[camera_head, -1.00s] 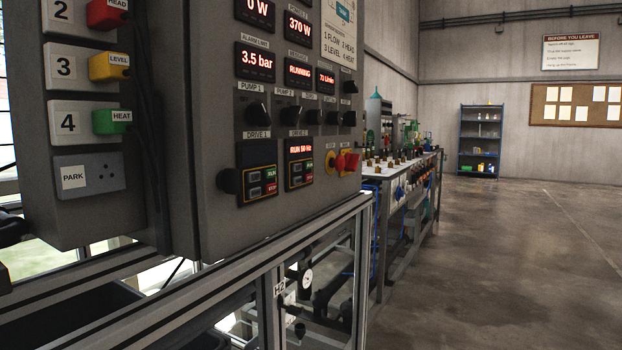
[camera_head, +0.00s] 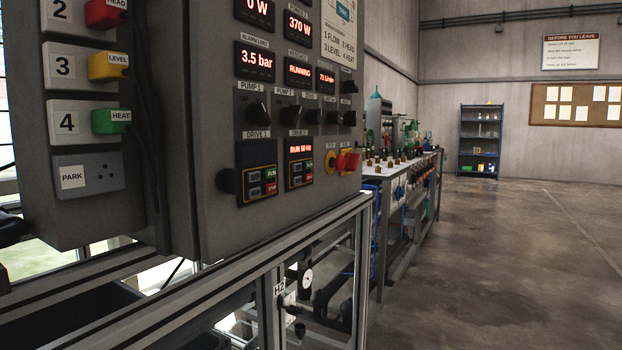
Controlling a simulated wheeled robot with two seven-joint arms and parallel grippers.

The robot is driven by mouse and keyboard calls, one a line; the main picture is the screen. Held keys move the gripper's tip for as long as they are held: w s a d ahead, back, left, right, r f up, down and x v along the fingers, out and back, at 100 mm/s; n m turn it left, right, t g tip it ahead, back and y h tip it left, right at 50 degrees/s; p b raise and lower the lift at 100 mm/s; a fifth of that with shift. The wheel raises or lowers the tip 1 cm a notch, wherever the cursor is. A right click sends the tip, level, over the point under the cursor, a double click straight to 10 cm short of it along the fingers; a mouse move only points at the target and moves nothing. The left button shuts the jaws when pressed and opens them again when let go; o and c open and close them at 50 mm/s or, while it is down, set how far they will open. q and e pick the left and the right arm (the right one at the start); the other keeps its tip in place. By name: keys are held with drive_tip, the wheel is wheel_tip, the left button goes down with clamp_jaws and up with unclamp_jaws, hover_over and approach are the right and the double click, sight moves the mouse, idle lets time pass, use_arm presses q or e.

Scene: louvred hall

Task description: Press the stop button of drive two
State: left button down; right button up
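The drive two unit (camera_head: 300,163) is the right one of two small drive units low on the grey control panel (camera_head: 225,215). Its display (camera_head: 300,150) is lit red and reads RUN with a frequency in Hz, too small to read surely. Neither gripper can be made out. Nothing touches or covers the drive two buttons.
A red emergency-stop-like knob (camera_head: 350,162) on yellow is right of drive two. A black knob (camera_head: 228,181) protrudes left of drive one. A metal frame rail (camera_head: 300,228) runs below the panel. A socket box (camera_head: 90,215) with coloured plugs stands left. Open floor (camera_head: 500,270) lies right.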

use_arm(q)
drive_tip(key=shift+s+f, duration=0.1)
drive_tip(key=shift+s, duration=0.05)
idle(0.3)
drive_tip(key=s+a+r+y+p, duration=0.1)
drive_tip(key=a+r+p, duration=0.3)
drive_tip(key=r+p, duration=0.8)
drive_tip(key=p, duration=0.8)
drive_tip(key=shift+s+r+t+p, duration=0.2)
drive_tip(key=shift+s+t+p, duration=0.1)
drive_tip(key=shift+s+p, duration=0.1)
use_arm(e)
drive_tip(key=s+d+r+h, duration=0.1)
drive_tip(key=d+r, duration=0.3)
drive_tip(key=r, duration=0.8)
drive_tip(key=shift+s+t+h, duration=0.3)
drive_tip(key=shift+s, duration=0.2)
